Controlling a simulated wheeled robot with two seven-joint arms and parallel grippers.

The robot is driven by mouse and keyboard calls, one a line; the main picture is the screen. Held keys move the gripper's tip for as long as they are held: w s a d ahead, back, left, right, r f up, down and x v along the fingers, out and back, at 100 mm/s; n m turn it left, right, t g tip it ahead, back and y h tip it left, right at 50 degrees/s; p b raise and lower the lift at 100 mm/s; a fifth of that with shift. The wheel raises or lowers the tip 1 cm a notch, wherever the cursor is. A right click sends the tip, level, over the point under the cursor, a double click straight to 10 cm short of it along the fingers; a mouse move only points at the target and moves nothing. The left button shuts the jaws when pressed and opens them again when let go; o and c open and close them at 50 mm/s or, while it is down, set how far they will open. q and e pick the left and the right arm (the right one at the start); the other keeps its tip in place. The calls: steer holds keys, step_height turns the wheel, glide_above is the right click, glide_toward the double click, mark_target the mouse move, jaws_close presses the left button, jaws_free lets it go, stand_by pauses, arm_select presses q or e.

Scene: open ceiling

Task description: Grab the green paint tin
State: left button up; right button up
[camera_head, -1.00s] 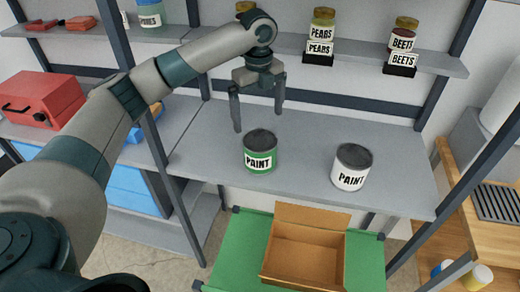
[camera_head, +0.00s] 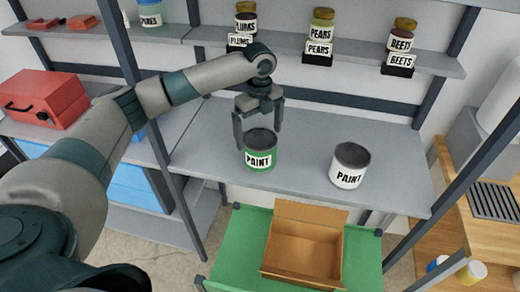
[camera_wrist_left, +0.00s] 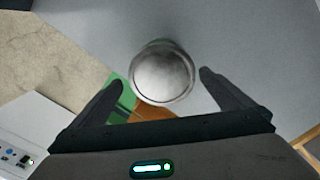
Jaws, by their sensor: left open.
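The green paint tin (camera_head: 261,153) stands upright on the grey shelf, with a dark lid and a white PAINT label. My left gripper (camera_head: 260,143) is open and points down, its two fingers at either side of the tin's upper part in the head view. In the left wrist view the tin's round lid (camera_wrist_left: 163,77) lies a little beyond and between the open fingertips (camera_wrist_left: 156,76), with gaps at both sides. My right gripper is not in view.
A white paint tin (camera_head: 349,168) stands to the right on the same shelf (camera_head: 305,145). An open cardboard box (camera_head: 303,250) sits on a green surface (camera_head: 237,245) below the shelf's front. Labelled jars (camera_head: 320,30) stand on the upper shelf. A red toolbox (camera_head: 45,98) is at left.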

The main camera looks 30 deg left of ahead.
mark_target(260, 138)
arm_select(q)
step_height(260, 138, down, 3)
steer(key=shift+w+p, duration=0.15)
steer(key=shift+p, duration=0.7)
steer(key=shift+f, duration=0.65)
steer(key=c, duration=1.7)
steer(key=shift+w+r, duration=0.1)
steer(key=shift+w, duration=0.05)
steer(key=shift+c, duration=1.2)
steer(key=shift+r, duration=0.15)
